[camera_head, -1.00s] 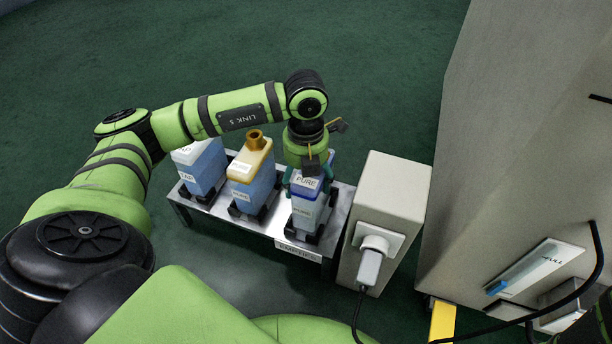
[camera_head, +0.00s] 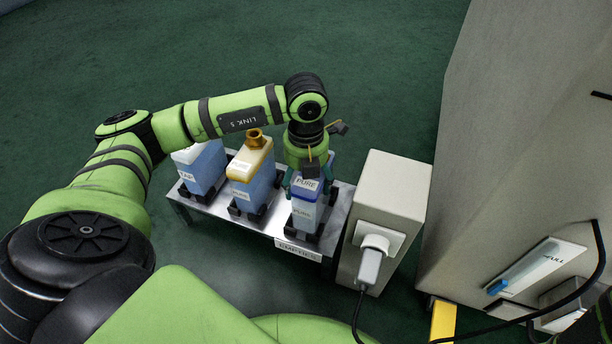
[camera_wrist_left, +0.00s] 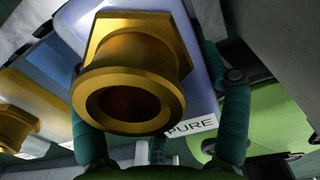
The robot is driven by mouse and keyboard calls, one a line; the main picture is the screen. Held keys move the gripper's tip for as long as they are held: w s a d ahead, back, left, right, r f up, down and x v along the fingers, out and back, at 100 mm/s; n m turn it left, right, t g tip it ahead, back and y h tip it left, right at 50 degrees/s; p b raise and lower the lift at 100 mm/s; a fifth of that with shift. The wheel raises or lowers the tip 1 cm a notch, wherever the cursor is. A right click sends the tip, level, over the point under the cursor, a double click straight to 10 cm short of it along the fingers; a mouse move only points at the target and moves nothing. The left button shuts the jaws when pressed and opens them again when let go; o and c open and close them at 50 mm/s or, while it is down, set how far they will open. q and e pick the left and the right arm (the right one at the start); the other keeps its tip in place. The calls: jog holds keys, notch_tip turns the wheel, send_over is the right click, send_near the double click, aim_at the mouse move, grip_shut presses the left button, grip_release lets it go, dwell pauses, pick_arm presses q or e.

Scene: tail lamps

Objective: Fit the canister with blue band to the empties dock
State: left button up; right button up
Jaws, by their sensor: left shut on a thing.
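The canister with the blue band (camera_head: 304,212) is pale, with the band near its top and PURE labels. It is upright at the right end of the empties dock (camera_head: 334,208), a metal stand with an EMPTIES plate. Black brackets flank its foot; I cannot tell whether it is fully seated. My left gripper (camera_head: 308,180) is over its top, pointing down and shut on it. In the left wrist view, the canister's brass neck (camera_wrist_left: 128,98) and PURE label show between the teal fingers. My right gripper is out of view.
A canister with a yellowish top (camera_head: 251,178) and one with a white top (camera_head: 203,172) stand left on the dock. A grey box (camera_head: 388,205) with a plugged-in cable stands close on the right. A large cabinet (camera_head: 520,130) with a level gauge is beyond.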

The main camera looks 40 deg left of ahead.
pick_arm(q)
jog(key=shift+f, duration=0.1)
dwell(0.4)
jog(key=shift+f, duration=0.3)
jog(key=o, duration=1.3)
notch_tip(320, 180, up, 12)
